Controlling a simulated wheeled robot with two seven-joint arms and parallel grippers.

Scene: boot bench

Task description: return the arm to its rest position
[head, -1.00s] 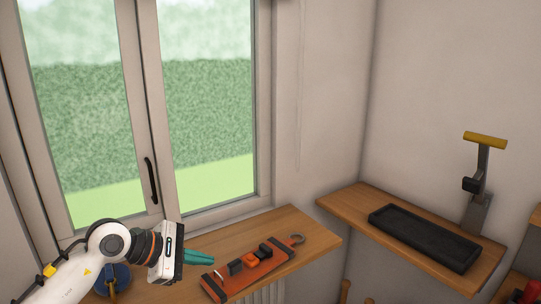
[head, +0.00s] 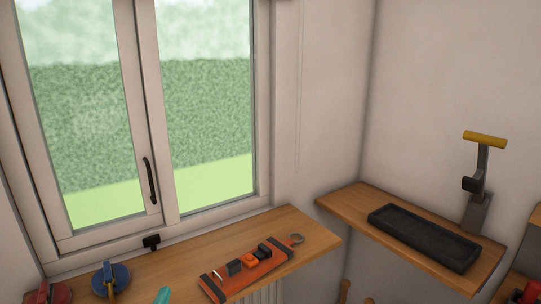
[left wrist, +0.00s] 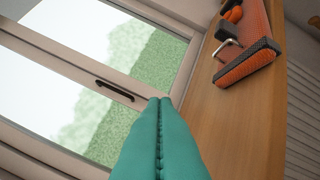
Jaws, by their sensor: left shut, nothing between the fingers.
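My left gripper (head: 163,295) shows only as a teal fingertip at the bottom edge of the head view. In the left wrist view its two teal fingers (left wrist: 160,103) lie together with nothing between them. The rest of my left arm is out of the head view. My right gripper is in neither view.
The wooden sill (head: 190,262) under the window holds an orange tool board (head: 240,285), a blue round item (head: 112,279) and a red one (head: 52,293). At right, a wooden shelf (head: 345,200) carries a black tray (head: 425,238) and a yellow-handled stand (head: 484,165).

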